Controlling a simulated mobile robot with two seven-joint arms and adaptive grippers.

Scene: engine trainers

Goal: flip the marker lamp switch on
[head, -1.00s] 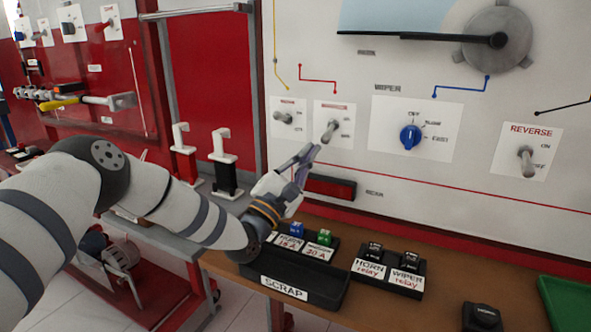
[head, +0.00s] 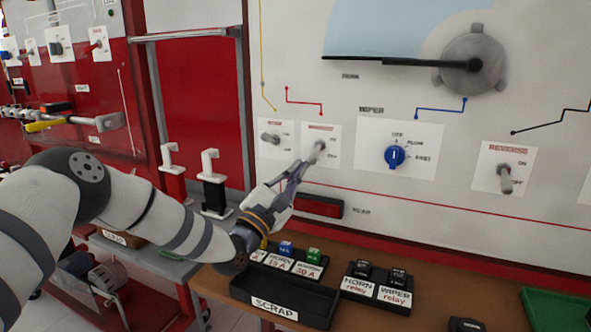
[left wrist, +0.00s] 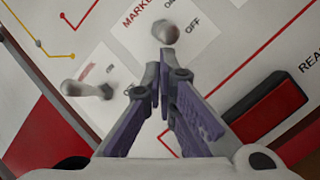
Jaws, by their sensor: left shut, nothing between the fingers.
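The marker lamp switch (head: 318,150) is a grey toggle on a white plate with ON above OFF. In the head view its lever slants down, towards the OFF side. In the left wrist view its rounded lever (left wrist: 165,32) shows beside a partly cut-off label starting "MARKE". My left gripper (head: 302,168) is shut and empty. Its fingertips (left wrist: 164,68) are right at the lower side of the lever; I cannot tell whether they touch. My right gripper is not in view.
A similar toggle (head: 270,139) sits just left, also in the wrist view (left wrist: 88,90). The blue wiper knob (head: 395,156) and reverse switch (head: 505,178) are to the right. A red lamp (head: 319,206) is below. The scrap tray (head: 285,304) and relays (head: 378,278) stand on the bench.

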